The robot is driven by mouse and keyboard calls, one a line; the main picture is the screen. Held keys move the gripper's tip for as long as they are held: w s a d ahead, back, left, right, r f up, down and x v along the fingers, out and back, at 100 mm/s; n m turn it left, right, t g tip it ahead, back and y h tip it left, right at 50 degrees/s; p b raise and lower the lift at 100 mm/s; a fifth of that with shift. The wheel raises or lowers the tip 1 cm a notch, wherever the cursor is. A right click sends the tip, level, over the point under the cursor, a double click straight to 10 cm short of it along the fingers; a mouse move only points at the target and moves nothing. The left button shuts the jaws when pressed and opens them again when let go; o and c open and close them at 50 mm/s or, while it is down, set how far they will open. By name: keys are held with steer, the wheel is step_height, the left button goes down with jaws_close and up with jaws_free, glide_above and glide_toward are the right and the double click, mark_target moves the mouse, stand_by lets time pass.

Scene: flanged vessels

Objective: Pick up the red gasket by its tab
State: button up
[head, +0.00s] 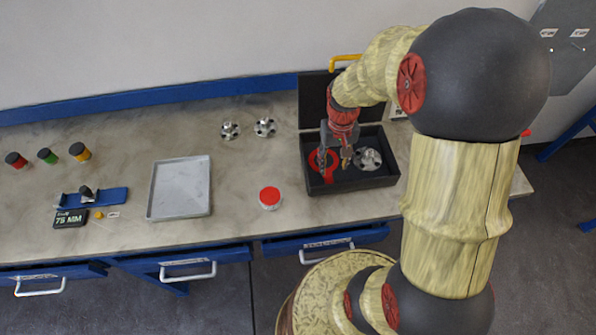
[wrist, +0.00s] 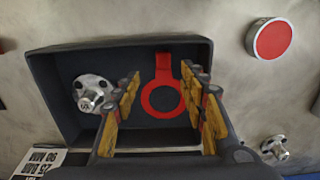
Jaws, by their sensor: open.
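The red gasket (wrist: 163,115) is a flat ring with a rectangular tab (wrist: 163,67). It lies in the dark open case (wrist: 70,55), with the tab towards the case's upper wall in the wrist view. In the head view the gasket (head: 314,162) is in the left part of the case (head: 349,188), partly hidden by my gripper. My gripper (head: 336,172) is over the case with its fingers pointing down. In the wrist view my gripper (wrist: 165,108) is open, its yellow-padded fingers on either side of the ring, with nothing held. I cannot tell its exact height above the gasket.
A silver flange (wrist: 93,92) sits beside the gasket in the case. The case's walls and raised lid (head: 312,98) bound the space. A red-topped round container (head: 270,198), a grey tray (head: 180,188) and two flanges (head: 265,127) stand left of the case on the bench.

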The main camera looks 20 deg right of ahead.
mark_target(329, 178)
steer(key=shift+w+f, duration=0.1)
steer(key=shift+w, duration=0.1)
steer(key=shift+d+f+b, duration=0.15)
steer(key=shift+f+b, duration=0.15)
steer(key=shift+f, duration=0.6)
steer(key=f, duration=0.2)
steer(key=f+b, duration=0.1)
steer(key=f, duration=0.2)
steer(key=shift+a+f+b, duration=0.35)
steer(key=shift+a, duration=0.05)
steer(key=shift+r, duration=0.1)
steer(key=shift+c, duration=1)
steer(key=c, duration=0.8)
steer(key=shift+c, duration=0.2)
